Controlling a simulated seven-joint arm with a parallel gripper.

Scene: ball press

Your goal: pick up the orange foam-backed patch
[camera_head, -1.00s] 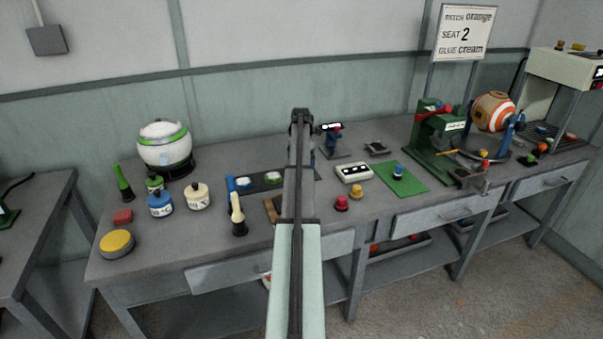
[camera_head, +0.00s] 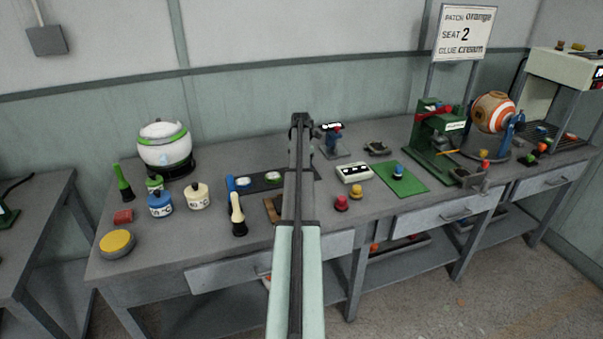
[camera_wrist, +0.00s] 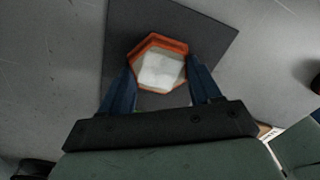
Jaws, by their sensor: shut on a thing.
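The orange patch (camera_wrist: 152,46) is hexagonal, with an orange rim and a pale, whitish foam face toward the wrist camera. My gripper (camera_wrist: 160,75) has its two blue fingers against opposite sides of the patch and is shut on it. Beneath or behind the patch is a dark square mat (camera_wrist: 205,38) on the grey bench. Whether the patch touches the mat or is just above it, I cannot tell. In the head view my own arm hides the patch and the fingers.
In the head view, blue (camera_head: 161,205) and cream (camera_head: 198,197) glue pots and a cream-handled brush (camera_head: 237,215) stand left of my arm. A white box (camera_head: 353,172), red (camera_head: 341,203) and yellow (camera_head: 357,192) knobs, and a green press (camera_head: 437,140) stand to the right.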

